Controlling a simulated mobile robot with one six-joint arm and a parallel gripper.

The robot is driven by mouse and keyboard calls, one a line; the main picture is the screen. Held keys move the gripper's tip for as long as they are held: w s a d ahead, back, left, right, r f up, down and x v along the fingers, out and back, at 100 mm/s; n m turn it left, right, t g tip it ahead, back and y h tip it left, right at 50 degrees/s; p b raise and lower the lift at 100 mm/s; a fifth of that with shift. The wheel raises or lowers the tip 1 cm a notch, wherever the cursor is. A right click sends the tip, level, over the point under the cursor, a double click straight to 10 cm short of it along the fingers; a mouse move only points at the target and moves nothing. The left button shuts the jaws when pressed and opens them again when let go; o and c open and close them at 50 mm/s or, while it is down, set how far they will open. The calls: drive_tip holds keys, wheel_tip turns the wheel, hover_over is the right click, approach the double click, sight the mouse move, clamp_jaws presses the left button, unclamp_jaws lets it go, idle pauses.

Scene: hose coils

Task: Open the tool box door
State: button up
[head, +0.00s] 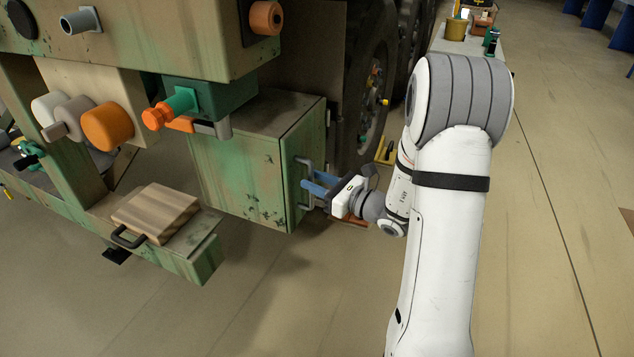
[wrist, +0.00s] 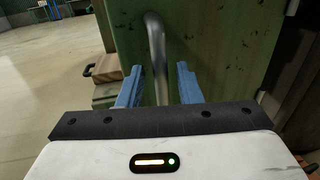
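The tool box (head: 236,180) is a green, worn box mounted low on the vehicle, left of my arm in the head view. Its door (head: 303,138) is the face turned toward my gripper and looks shut. A grey bar handle (head: 304,161) stands out from that face, and my gripper hides its middle part. My gripper (head: 318,186) has blue fingers and points at the door. In the wrist view the door (wrist: 206,35) fills the upper middle. The handle (wrist: 156,50) runs upright between the two separated fingers (wrist: 159,78), with visible gaps on both sides.
A large tyre (head: 368,85) stands behind the box. A step with a wooden block (head: 155,212) juts out at the left. Orange and green fittings (head: 185,103) sit above the box. The floor (head: 300,310) in front is clear.

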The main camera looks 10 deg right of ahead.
drive_tip(key=shift+x, duration=0.95)
drive_tip(key=shift+c, duration=0.4)
clamp_jaws()
